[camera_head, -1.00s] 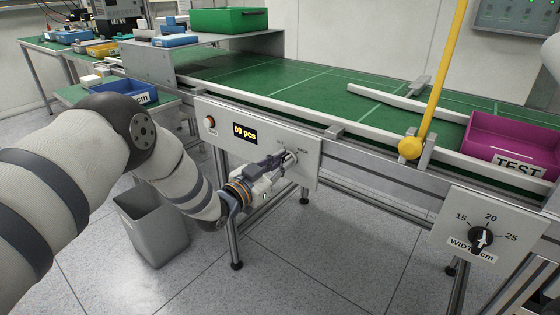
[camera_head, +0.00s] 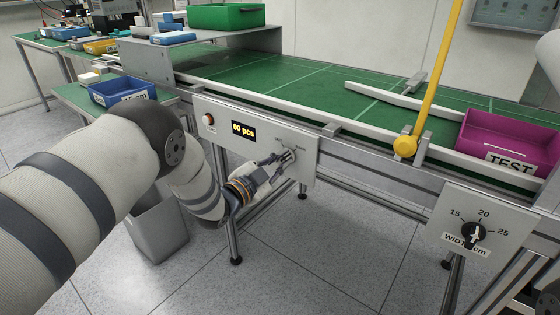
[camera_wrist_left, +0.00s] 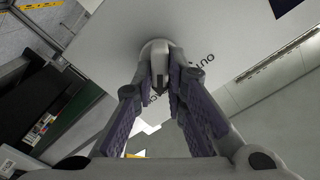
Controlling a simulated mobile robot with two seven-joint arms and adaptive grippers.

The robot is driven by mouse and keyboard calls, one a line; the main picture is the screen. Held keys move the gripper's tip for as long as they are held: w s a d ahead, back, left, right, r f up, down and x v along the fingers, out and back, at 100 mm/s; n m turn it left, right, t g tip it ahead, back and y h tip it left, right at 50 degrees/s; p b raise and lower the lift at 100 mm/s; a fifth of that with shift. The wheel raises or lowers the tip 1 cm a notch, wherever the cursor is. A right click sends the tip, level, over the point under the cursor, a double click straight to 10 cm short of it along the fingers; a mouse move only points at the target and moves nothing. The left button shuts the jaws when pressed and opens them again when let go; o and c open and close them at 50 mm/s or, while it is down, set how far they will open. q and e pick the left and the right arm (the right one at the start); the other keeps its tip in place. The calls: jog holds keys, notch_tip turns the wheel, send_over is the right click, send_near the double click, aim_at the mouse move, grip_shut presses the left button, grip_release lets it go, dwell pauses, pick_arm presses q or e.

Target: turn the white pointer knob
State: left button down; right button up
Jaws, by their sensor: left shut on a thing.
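The white pointer knob (camera_wrist_left: 155,50) is a pale round knob with a raised pointer bar, mounted on a light grey panel (camera_head: 220,112) on the conveyor's front. My left gripper (camera_head: 285,158) is at this panel, its fingers closed around the knob. In the left wrist view, the fingers of my left gripper (camera_wrist_left: 160,75) lie on both sides of the pointer bar. In the head view the fingers mostly hide the knob and part of its printed labels. My right gripper is not in view.
A black width dial (camera_head: 474,233) is on another panel at right. A magenta bin (camera_head: 510,135) and a yellow post (camera_head: 436,75) stand along the conveyor. A grey waste bin (camera_head: 160,235) stands below.

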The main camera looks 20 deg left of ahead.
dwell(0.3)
pick_arm(q)
jog(key=c, duration=1.6)
grip_release()
jog(key=v, duration=1.2)
